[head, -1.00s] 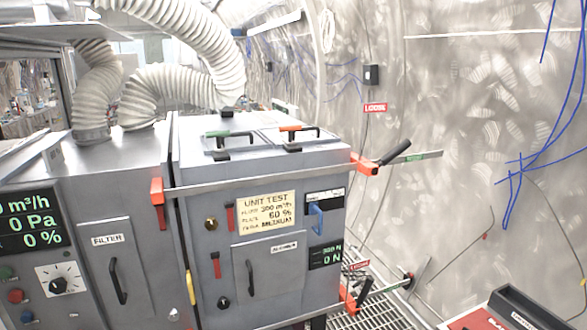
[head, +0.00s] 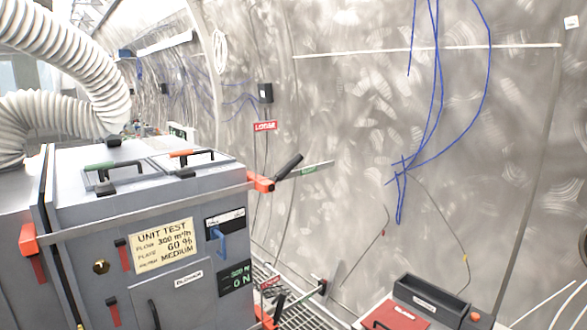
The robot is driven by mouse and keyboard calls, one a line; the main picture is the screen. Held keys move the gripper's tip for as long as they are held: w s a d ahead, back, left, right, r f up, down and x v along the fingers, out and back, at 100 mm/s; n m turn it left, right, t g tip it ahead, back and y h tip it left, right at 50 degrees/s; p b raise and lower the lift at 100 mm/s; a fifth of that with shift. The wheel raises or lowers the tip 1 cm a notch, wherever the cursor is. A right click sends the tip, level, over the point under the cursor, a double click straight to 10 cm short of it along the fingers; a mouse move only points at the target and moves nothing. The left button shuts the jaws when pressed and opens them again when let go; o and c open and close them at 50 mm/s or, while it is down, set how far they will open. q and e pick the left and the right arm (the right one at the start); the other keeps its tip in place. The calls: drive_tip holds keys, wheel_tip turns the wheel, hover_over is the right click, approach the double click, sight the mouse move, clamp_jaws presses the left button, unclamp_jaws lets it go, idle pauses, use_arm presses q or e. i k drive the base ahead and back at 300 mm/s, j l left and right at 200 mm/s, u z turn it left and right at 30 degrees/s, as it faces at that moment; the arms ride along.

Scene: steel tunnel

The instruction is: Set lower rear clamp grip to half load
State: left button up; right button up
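The grey steel unit (head: 80,212) stands at the lower left in the head view, with a "UNIT TEST" card on its front. A clamp with an orange-red body (head: 261,183) and a black grip (head: 288,166) sits at its upper right corner, beside a green-marked strip. A lower clamp (head: 266,318) shows its orange-red part at the bottom edge. Its dark lever (head: 304,299) slants up to the right, and its lower part is cut off. A small display (head: 236,279) beside it shows green digits, the lower line reading 0 N. Neither gripper is in view.
A dark tray (head: 433,300) and a red-topped case (head: 393,318) are at the lower right. Floor grating (head: 325,316) lies between them and the unit. Blue cables (head: 432,110) hang on the curved tunnel wall. White hoses (head: 60,60) rise at the upper left.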

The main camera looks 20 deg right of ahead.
sight(280, 306)
drive_tip(key=i, duration=0.1)
drive_tip(key=i+l+z, duration=0.15)
drive_tip(key=z, duration=0.3)
drive_tip(key=i+z, duration=0.35)
drive_tip(key=z, duration=0.15)
